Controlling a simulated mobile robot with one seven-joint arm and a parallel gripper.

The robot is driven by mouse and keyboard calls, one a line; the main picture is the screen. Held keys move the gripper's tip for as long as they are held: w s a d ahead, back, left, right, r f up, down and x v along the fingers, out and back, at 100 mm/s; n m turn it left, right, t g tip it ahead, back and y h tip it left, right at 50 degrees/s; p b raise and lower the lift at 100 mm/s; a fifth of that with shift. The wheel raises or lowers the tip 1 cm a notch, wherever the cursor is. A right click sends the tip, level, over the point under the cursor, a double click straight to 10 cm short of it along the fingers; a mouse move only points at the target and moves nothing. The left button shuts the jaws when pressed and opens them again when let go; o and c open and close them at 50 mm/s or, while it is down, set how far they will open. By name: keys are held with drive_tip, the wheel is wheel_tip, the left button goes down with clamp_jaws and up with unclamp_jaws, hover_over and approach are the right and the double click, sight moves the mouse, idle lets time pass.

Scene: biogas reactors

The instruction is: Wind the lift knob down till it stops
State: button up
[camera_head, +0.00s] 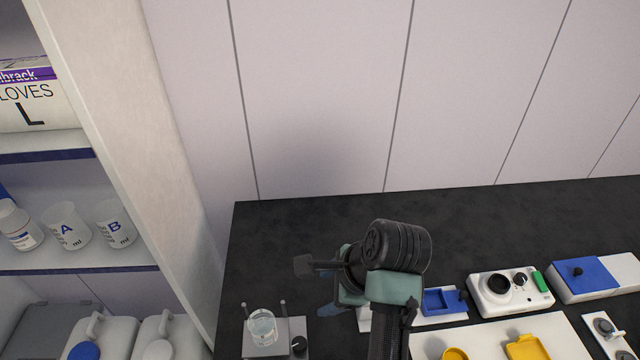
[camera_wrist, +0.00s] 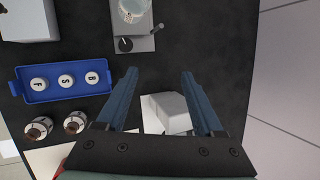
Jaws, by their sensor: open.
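A grey stand (camera_head: 262,349) with two thin posts is at the bottom left of the bench in the head view, carrying a clear beaker (camera_head: 262,327). A small black knob (camera_head: 299,345) is at its right side. In the wrist view the black knob (camera_wrist: 124,44) lies on the stand (camera_wrist: 147,43) beside the beaker (camera_wrist: 133,9). My gripper (camera_wrist: 158,74) is open, with its blue fingers apart and pointing toward the stand. The knob is beyond the left fingertip, not between the fingers. In the head view my arm hides most of the gripper.
A blue tray (camera_wrist: 64,95) holds white round pieces marked B, S and F. Two brown-topped bottles (camera_wrist: 38,128) stand nearby. A white block (camera_wrist: 172,112) shows between my fingers. A white device (camera_head: 510,292) and a blue-topped box (camera_head: 600,278) are on the right. The rear bench is clear.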

drive_tip(key=w+r+n+t+h, duration=0.1)
drive_tip(key=w+r+n+t, duration=0.2)
drive_tip(key=r, duration=0.5)
drive_tip(key=w+r+n+t+b, duration=0.1)
drive_tip(key=w+r+n+t, duration=0.3)
drive_tip(key=r, duration=0.4)
drive_tip(key=shift+w+a+r+t+h, duration=0.3)
drive_tip(key=shift+w+r+t+h, duration=0.15)
drive_tip(key=shift+w, duration=0.3)
drive_tip(key=shift+d+f, duration=0.1)
drive_tip(key=shift+f, duration=0.1)
